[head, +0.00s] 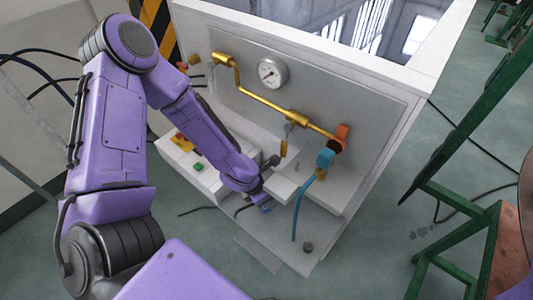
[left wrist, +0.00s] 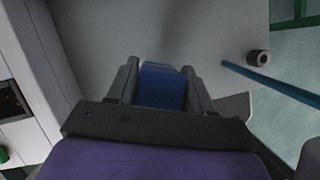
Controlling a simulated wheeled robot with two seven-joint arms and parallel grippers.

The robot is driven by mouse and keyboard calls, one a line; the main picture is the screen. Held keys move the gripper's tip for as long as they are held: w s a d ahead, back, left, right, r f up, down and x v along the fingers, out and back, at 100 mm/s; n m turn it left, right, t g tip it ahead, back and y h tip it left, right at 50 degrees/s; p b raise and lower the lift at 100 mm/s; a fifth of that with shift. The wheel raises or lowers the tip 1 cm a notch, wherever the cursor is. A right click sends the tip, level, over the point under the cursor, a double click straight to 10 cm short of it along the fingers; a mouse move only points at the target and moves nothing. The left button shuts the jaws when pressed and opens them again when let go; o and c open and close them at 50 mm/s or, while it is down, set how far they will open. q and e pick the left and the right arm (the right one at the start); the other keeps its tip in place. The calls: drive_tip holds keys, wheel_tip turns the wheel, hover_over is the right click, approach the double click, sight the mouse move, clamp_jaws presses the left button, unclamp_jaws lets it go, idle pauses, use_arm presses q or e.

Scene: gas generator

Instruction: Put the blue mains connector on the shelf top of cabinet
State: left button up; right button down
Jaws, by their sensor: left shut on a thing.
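My left gripper (left wrist: 160,88) is shut on the blue mains connector (left wrist: 162,85), which sits between its two fingers in the left wrist view. In the head view my left arm reaches down in front of the white cabinet (head: 380,110). The connector shows there as a small blue patch (head: 265,209) below the wrist, low at the cabinet's open front; the fingers are mostly hidden. A white shelf (head: 338,192) juts out inside the cabinet, partly behind my wrist. My right gripper is not in view.
A gauge (head: 272,73), a yellow pipe (head: 280,110) and an orange fitting (head: 342,133) are on the cabinet's back panel. A blue hose (head: 299,210) hangs from a blue fitting (head: 326,157), right of my gripper. A control box (head: 198,167) stands left. Green frames (head: 455,235) stand right.

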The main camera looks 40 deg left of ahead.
use_arm(q)
wheel_tip(320, 180, down, 3)
drive_tip(key=shift+r+b, duration=0.1)
drive_tip(key=shift+b, duration=0.2)
drive_tip(key=shift+w+f, duration=0.1)
drive_tip(key=shift+f, duration=0.3)
drive_tip(key=o, duration=1.2)
drive_tip(key=shift+f, duration=0.1)
drive_tip(key=shift+c, duration=0.2)
drive_tip(key=shift+r, duration=0.35)
drive_tip(key=p+v, duration=0.3)
drive_tip(key=v, duration=0.8)
drive_tip(key=shift+s+r+p, duration=0.25)
drive_tip(key=shift+s+p, duration=0.05)
drive_tip(key=shift+p, duration=0.05)
